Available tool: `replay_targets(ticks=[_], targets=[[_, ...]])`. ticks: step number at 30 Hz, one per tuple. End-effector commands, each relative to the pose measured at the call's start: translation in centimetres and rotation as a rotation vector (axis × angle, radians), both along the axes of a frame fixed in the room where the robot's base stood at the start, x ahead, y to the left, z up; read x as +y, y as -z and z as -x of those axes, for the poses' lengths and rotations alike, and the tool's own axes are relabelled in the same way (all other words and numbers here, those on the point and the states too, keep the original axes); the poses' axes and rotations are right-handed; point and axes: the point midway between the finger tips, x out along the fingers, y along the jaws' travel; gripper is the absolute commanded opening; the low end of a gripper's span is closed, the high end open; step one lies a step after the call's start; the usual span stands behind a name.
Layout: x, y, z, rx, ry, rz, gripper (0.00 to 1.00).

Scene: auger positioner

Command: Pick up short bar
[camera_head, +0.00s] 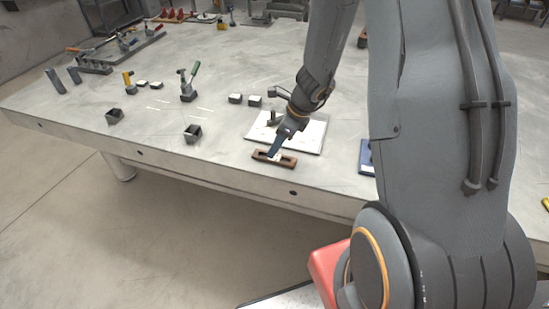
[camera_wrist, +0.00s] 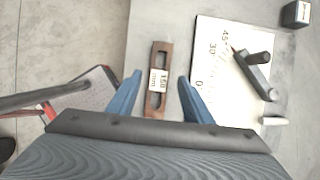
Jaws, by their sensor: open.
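The short bar (camera_wrist: 155,101) is a brown slotted bar with a white label reading 150 mm. In the wrist view it lies flat on the table between the two blue fingers of my gripper (camera_wrist: 158,95), with a gap on each side. In the head view the bar (camera_head: 260,157) lies near the table's front edge, and my gripper (camera_head: 275,153) is just over it, hiding part of it. My gripper is open and empty. I cannot tell exactly how high the fingertips are above the table.
A white angle plate (camera_head: 310,138) with a dark lever (camera_wrist: 252,72) lies close beside the bar. Small dark square blocks (camera_head: 193,134) and a green-handled clamp (camera_head: 188,84) stand to the left. A blue item (camera_head: 366,156) lies to the right. The table's front edge is close.

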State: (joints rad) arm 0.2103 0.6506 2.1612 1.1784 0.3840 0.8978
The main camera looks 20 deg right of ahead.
Motion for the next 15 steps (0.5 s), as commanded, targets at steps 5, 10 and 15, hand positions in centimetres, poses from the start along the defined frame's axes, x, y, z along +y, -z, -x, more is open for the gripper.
replay_targets(ticks=[5, 10, 15], targets=[[1.1, 2.2, -0.1, 0.003, -0.002, 0.0, 0.46], [1.7, 3.8, -0.5, 0.002, -0.002, 0.0, 0.46], [1.8, 4.2, -0.7, 0.0, -0.003, 0.001, 0.46]])
